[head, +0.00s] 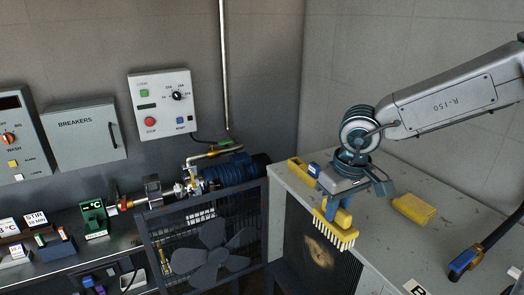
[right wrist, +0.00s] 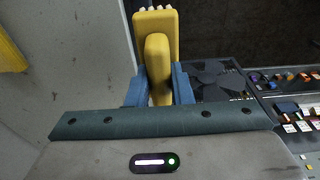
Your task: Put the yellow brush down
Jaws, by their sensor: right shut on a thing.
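The yellow brush (head: 333,231) with pale bristles hangs from my right gripper (head: 341,210) in the head view, bristles downward. My right gripper is shut on its handle. In the right wrist view, the brush's yellow handle (right wrist: 157,62) sits between the two blue fingers of the right gripper (right wrist: 158,88), with the bristle tips just showing at the top. The brush is at the front edge of the light grey counter (head: 385,238), seemingly just outside it; its height against the top is hard to tell. My left gripper is not in view.
A yellow block (head: 414,208) lies on the counter right of my gripper. A yellow bar (head: 300,171) lies near its back left corner.

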